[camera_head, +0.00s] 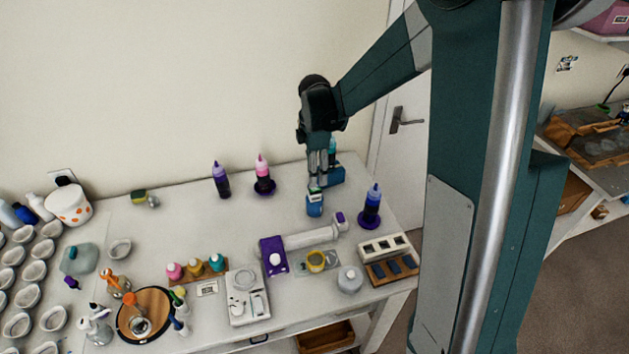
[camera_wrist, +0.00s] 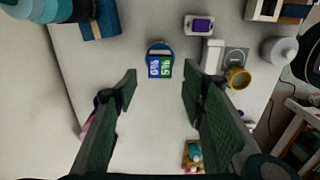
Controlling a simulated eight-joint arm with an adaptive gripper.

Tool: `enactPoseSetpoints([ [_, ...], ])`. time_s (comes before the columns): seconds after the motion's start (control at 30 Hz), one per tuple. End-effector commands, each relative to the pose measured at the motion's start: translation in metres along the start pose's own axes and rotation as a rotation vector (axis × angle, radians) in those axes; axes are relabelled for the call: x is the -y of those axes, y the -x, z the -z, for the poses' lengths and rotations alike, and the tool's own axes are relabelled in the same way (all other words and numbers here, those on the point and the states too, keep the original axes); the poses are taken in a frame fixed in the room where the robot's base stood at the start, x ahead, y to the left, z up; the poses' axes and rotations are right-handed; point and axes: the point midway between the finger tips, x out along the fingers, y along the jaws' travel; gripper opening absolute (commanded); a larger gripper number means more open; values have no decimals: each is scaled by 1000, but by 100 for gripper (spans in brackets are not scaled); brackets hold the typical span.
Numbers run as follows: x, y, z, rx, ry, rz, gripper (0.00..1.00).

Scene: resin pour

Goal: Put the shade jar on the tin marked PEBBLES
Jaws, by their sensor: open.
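My gripper (camera_head: 319,180) points down over the back right part of the table, with its fingers apart and nothing between them. A small blue jar (camera_head: 314,207) with a green and purple label stands below it; this may be the shade jar. The jar also shows in the wrist view (camera_wrist: 159,50), just beyond the open fingertips (camera_wrist: 158,78) and roughly centred between them. Its label carries white marks that look like percent figures. I cannot read the word PEBBLES on anything, so I cannot tell which thing is the tin.
A blue block (camera_head: 334,177) and teal bottle (camera_head: 332,148) stand close behind the jar. A white roll (camera_head: 310,238) lies in front. The table left of the jar is fairly clear.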

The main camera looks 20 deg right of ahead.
Motion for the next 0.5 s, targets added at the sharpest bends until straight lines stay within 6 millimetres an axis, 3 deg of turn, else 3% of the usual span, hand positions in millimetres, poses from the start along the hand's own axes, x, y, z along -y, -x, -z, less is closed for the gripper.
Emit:
enactPoseSetpoints([
  [0.2, 0, 24, 0, 0, 0, 0, 41],
  [0.5, 0, 35, 0, 0, 0, 0, 41],
])
